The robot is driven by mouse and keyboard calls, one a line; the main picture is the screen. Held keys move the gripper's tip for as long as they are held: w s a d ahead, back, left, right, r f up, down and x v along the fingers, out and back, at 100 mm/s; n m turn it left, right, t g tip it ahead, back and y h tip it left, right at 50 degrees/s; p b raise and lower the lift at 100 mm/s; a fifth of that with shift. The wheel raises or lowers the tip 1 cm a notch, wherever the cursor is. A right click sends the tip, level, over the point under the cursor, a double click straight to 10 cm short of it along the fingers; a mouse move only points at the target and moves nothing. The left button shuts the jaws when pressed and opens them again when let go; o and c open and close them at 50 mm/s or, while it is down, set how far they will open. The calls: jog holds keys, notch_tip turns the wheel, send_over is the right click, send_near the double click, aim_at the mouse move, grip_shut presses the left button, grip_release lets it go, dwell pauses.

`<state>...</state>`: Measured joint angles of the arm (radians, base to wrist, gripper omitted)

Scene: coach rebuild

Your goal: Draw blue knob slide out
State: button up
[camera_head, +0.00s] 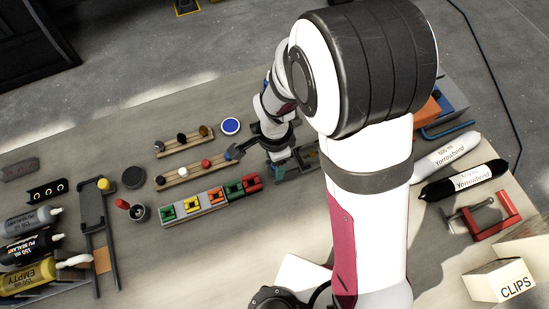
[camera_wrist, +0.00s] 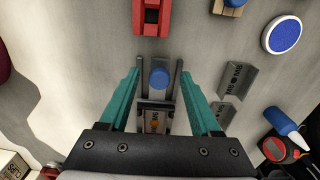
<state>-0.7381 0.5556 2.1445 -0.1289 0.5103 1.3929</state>
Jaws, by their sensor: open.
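An orange part (camera_wrist: 155,124) sits at the unit's near end. My gripper (camera_wrist: 160,73) is open, with one teal finger on each side of the unit. The knob lies between the fingertips, with a gap on both sides. I cannot tell how high the fingers are above it. In the head view, my arm hides most of the unit and the knob does not show.
A row of coloured blocks (camera_head: 210,204) stands just left of the gripper, its red end showing in the wrist view (camera_wrist: 152,17). Two grey angled plates (camera_wrist: 237,78) lie right of the unit. A blue-topped disc (camera_head: 231,126) lies behind. White and black cartridges (camera_head: 446,156) lie at right.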

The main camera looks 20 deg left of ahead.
notch_tip(320, 180, up, 16)
jog(key=s+d+r+n, duration=0.1)
jog(key=d, duration=0.4)
jog(key=s+d+r, duration=0.2)
jog(key=d, duration=0.4)
jog(key=s+d+n+y, duration=0.1)
jog(key=s+d+n, duration=0.1)
jog(key=s+d, duration=0.6)
jog(key=shift+s+f+y, duration=0.3)
jog(key=shift+s+y, duration=0.05)
jog(key=shift+y, duration=0.05)
